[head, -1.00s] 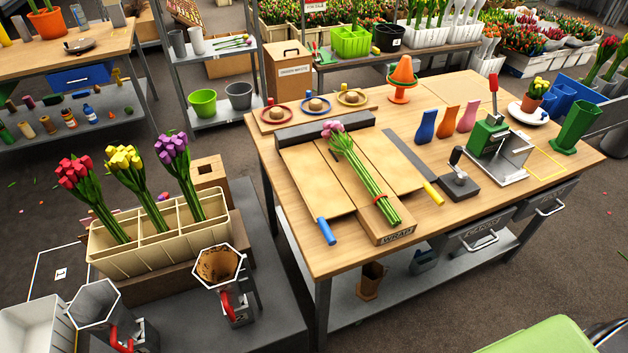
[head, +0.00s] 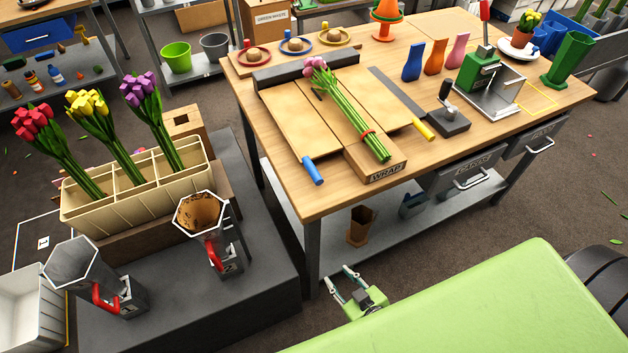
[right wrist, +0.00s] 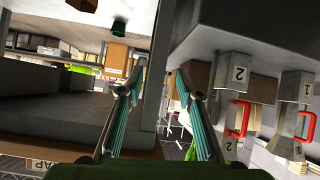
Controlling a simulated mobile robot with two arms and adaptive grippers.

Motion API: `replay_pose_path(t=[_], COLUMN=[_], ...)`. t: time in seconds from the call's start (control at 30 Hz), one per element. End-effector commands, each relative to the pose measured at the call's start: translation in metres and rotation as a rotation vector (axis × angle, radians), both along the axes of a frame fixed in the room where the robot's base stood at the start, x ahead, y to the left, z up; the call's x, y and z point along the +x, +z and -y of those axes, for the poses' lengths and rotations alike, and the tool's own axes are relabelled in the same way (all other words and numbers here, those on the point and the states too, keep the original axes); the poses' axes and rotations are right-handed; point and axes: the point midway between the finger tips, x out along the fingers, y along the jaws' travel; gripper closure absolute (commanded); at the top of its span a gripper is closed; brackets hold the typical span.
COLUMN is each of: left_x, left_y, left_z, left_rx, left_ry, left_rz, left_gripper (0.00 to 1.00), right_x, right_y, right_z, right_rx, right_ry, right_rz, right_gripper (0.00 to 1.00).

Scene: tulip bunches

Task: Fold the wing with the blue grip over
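The wrapping board lies open on the bench. Its left wing (head: 284,122) lies flat, with the blue grip (head: 313,171) at its near corner. The other wing (head: 388,112) lies flat on the right with a yellow grip (head: 423,130). A pink tulip bunch (head: 346,112) with a red band lies along the middle strip, above the WRAP label (head: 386,172). My right gripper (head: 341,276) is open and empty, in front of the bench and apart from the blue grip. Its spread fingers also show in the right wrist view (right wrist: 160,78). My left gripper is not in view.
A dark bar (head: 306,73) lies behind the board. A lever tool (head: 449,107) stands right of it. The bench's lower shelf (head: 395,235) is near my right gripper. A cream flower bin (head: 140,195) and hexagonal holders (head: 203,218) stand left on a grey platform.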

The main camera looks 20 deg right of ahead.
Motion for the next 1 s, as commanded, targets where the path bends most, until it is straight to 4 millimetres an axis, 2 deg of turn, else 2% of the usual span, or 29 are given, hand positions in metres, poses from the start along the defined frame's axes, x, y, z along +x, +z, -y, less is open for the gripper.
replay_pose_path(t=[0.03,0.1,0.2,0.3,0.4,0.5,0.67,1.0], left_x=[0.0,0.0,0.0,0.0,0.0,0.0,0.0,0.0], left_y=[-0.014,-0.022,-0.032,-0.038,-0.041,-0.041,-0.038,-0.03], left_z=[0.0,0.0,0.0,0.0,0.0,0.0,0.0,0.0], left_rx=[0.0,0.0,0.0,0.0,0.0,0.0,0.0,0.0], left_ry=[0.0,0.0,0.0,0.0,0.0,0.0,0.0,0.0], left_rz=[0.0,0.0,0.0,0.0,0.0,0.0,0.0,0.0], left_gripper=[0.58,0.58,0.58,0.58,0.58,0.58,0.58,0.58], right_x=[0.017,0.037,0.053,0.06,0.061,0.063,0.079,0.147], right_y=[0.027,0.074,0.137,0.186,0.216,0.23,0.233,0.234], right_z=[0.001,0.004,0.007,0.01,0.011,0.012,0.01,0.005], right_rx=[0.0,0.0,-0.007,-0.013,-0.018,-0.021,-0.02,-0.019], right_ry=[-0.001,-0.003,-0.006,-0.008,-0.008,-0.009,-0.009,-0.009], right_rz=[0.094,0.22,0.372,0.486,0.553,0.582,0.588,0.586], right_gripper=[0.67,0.67,0.67,0.67,0.67,0.67,0.67,0.67])
